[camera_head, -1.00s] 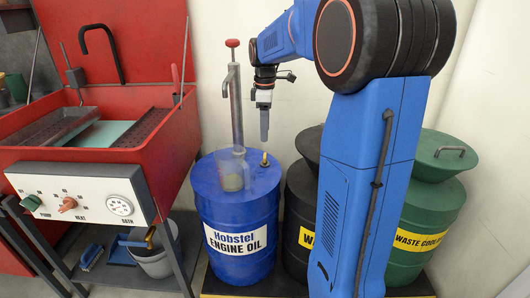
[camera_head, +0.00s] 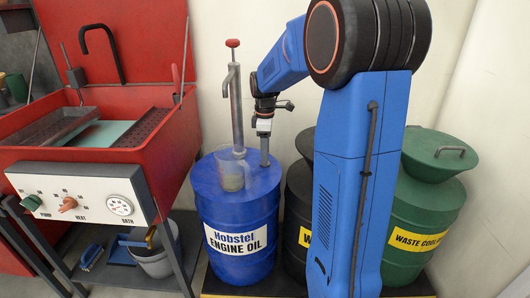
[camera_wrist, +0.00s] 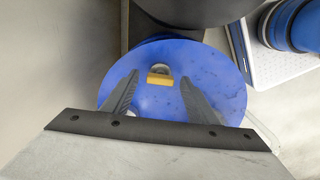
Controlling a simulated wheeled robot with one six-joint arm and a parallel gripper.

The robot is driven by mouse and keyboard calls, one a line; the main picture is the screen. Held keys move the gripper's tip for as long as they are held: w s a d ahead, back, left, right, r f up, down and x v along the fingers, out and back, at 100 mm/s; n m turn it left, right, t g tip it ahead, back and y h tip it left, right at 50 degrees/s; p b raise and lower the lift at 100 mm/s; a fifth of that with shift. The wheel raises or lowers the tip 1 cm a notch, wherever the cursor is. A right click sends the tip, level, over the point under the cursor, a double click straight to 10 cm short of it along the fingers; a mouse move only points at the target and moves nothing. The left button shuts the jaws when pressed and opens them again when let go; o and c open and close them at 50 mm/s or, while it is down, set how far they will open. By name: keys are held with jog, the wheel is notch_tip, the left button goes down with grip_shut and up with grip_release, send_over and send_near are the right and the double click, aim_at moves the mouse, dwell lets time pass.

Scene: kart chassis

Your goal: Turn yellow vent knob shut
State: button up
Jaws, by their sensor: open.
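The yellow vent knob (camera_wrist: 160,77) sits on the top of the blue engine oil drum (camera_wrist: 205,70) in the wrist view. My gripper (camera_wrist: 155,82) is open above the drum top, its two dark fingers on either side of the knob, with gaps between. I cannot tell how far the fingertips are above the knob. In the head view my gripper (camera_head: 264,158) points straight down at the right part of the lid of the same drum (camera_head: 236,205). The knob is hidden behind the gripper there.
A hand pump (camera_head: 235,100) rises from the drum, with a clear jug (camera_head: 232,170) beside it, left of my gripper. A black drum (camera_head: 300,195) and a green waste coolant drum (camera_head: 425,210) stand to the right. A red parts washer (camera_head: 150,130) stands at left.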

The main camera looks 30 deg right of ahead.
jog(key=c, duration=1.1)
jog(key=shift+o, duration=0.2)
jog(key=shift+m, duration=0.3)
jog(key=m, duration=0.3)
jog(key=shift+m, duration=0.3)
jog(key=m, duration=0.4)
jog(key=shift+m, duration=0.3)
jog(key=m, duration=0.4)
jog(key=shift+m, duration=2)
